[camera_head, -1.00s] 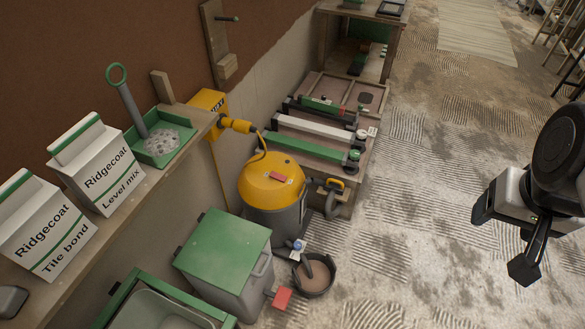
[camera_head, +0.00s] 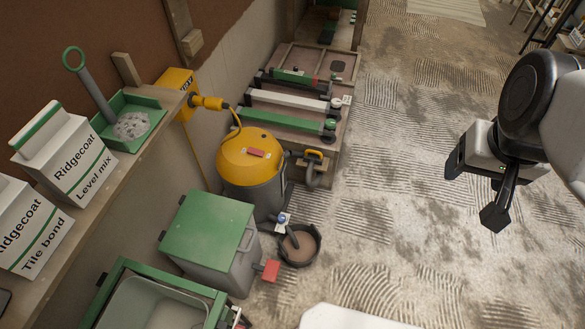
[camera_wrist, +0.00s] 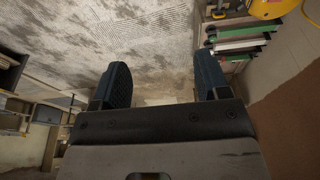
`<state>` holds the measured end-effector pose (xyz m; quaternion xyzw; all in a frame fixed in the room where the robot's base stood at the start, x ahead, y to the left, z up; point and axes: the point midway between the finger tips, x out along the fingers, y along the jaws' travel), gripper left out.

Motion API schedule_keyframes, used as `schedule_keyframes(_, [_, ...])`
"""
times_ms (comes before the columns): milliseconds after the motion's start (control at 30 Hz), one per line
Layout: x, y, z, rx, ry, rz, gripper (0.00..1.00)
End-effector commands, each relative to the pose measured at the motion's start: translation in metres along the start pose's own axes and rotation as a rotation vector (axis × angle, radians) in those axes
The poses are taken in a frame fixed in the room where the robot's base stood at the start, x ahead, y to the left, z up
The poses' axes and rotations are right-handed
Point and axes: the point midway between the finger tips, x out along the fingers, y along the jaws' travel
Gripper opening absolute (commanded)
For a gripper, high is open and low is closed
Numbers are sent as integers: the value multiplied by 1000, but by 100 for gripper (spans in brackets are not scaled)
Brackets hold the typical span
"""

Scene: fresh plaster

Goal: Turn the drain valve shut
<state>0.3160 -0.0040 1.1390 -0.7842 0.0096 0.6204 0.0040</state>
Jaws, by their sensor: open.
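A grey box tank with a green lid (camera_head: 208,230) stands on the floor left of centre. At its right side, a short dark pipe (camera_head: 292,238) with a blue knob (camera_head: 282,219) and a small white tag leans over a black tub (camera_head: 312,252) of brownish stuff. A red lever or tab (camera_head: 270,271) sticks out low on the tank's side. I cannot tell which of these is the drain valve. My gripper (camera_head: 478,188) is open and empty, far right of the tank. The wrist view shows its spread fingers (camera_wrist: 163,80) with only floor between them.
A yellow-topped vacuum (camera_head: 249,155) stands behind the tank. A shelf with mix bags (camera_head: 67,160) runs along the left wall. A green-framed basin (camera_head: 150,305) is at lower left. Long levels (camera_head: 290,103) lie on a low bench.

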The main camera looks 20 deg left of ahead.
Motion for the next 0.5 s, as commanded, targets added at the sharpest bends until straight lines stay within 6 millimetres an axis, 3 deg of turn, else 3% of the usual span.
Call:
schedule_keyframes(267, [6,-5,-17,-17,-7,-4,69])
schedule_keyframes(500, [20,-15,-49,-51,-18,-12,69])
